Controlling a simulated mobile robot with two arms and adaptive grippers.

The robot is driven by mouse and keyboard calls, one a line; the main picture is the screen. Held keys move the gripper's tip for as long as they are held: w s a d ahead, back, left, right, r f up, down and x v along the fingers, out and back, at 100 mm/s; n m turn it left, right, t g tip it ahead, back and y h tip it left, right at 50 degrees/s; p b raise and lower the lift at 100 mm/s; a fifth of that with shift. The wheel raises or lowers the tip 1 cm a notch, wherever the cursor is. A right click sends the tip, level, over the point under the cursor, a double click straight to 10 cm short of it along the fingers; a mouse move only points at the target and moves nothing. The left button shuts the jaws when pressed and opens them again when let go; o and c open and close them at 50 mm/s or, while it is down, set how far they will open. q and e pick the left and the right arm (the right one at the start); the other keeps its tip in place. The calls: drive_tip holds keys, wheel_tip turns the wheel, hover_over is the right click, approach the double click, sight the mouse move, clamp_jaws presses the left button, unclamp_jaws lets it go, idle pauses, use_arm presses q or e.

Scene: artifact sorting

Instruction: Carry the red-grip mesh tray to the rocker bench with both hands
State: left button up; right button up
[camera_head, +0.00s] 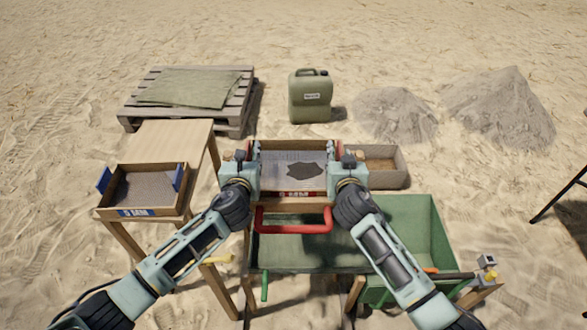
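The red-grip mesh tray (275,157) is level in the upper middle, wooden-sided with a red front label and a dark clump on its mesh. My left gripper (248,160) is at its left end and my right gripper (341,160) at its right end. Both look closed around the red grips, though their fingertips are partly hidden. Directly below is what looks like the rocker bench, with a red bar handle (293,229) and wooden legs. I cannot tell whether the tray rests on it or hangs just above.
A green barrow (415,225) stands under and right of the tray. A wooden table (178,140) at left holds a blue-grip tray (150,188). A grey-brown box (388,165) is behind right. A pallet (240,100), jerrycan (310,97) and sand heaps (500,105) lie farther back.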

use_arm(q)
drive_tip(key=shift+c, duration=0.6)
use_arm(e)
drive_tip(key=shift+c, duration=0.6)
use_arm(q)
clamp_jaws()
use_arm(e)
clamp_jaws()
